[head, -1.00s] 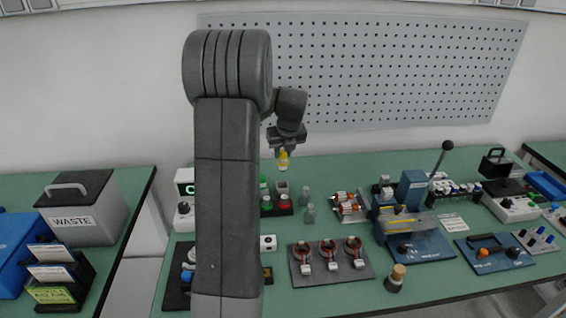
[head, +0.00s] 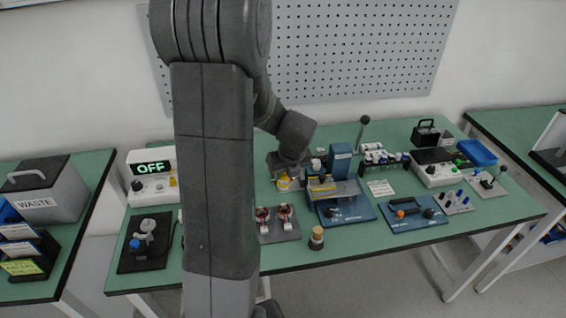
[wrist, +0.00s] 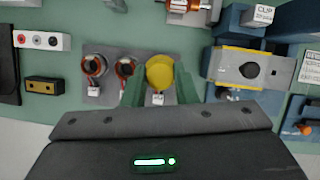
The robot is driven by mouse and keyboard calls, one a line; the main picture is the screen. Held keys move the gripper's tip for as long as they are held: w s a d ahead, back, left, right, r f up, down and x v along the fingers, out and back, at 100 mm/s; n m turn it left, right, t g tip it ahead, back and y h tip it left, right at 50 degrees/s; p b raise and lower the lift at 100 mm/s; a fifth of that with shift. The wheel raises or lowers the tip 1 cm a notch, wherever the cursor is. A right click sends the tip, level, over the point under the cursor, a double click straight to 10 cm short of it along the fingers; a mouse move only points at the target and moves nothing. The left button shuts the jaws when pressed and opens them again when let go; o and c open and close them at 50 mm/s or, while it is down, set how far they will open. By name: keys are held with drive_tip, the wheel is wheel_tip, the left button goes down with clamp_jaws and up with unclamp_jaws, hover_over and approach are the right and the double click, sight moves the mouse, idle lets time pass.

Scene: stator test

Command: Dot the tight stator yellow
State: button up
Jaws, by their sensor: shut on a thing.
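My gripper (head: 286,180) is shut on a yellow-topped marker (wrist: 160,72), which is also visible in the head view (head: 284,184). In the wrist view its round yellow face sits between the two green fingers. A grey mat (wrist: 97,99) holds a row of copper-wound stators with white tags. The left stator (wrist: 94,65) and the middle stator (wrist: 125,67) show; the right one is mostly hidden behind the marker, with its white tag (wrist: 158,99) showing. In the head view my arm hides the mat's left part. I cannot tell whether the marker touches anything, or which stator is tight.
A blue press (head: 342,212) with a yellow-edged plate stands just right of the gripper. A cork-topped bottle (head: 316,239) stands at the front edge. A tester reading OFF (head: 152,167) is at the left. A blue fixture with an orange handle (head: 408,214) lies further right.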

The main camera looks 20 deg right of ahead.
sight(285, 183)
drive_tip(key=shift+f+b, duration=2.4)
drive_tip(key=shift+r+p, duration=0.1)
drive_tip(key=shift+p, duration=0.25)
drive_tip(key=shift+a+f+b, duration=0.1)
drive_tip(key=shift+f+b, duration=0.3)
drive_tip(key=shift+f, duration=0.35)
drive_tip(key=shift+r, duration=0.15)
wheel_tip(285, 183, up, 6)
drive_tip(key=p, duration=0.6)
drive_tip(key=shift+p, duration=0.3)
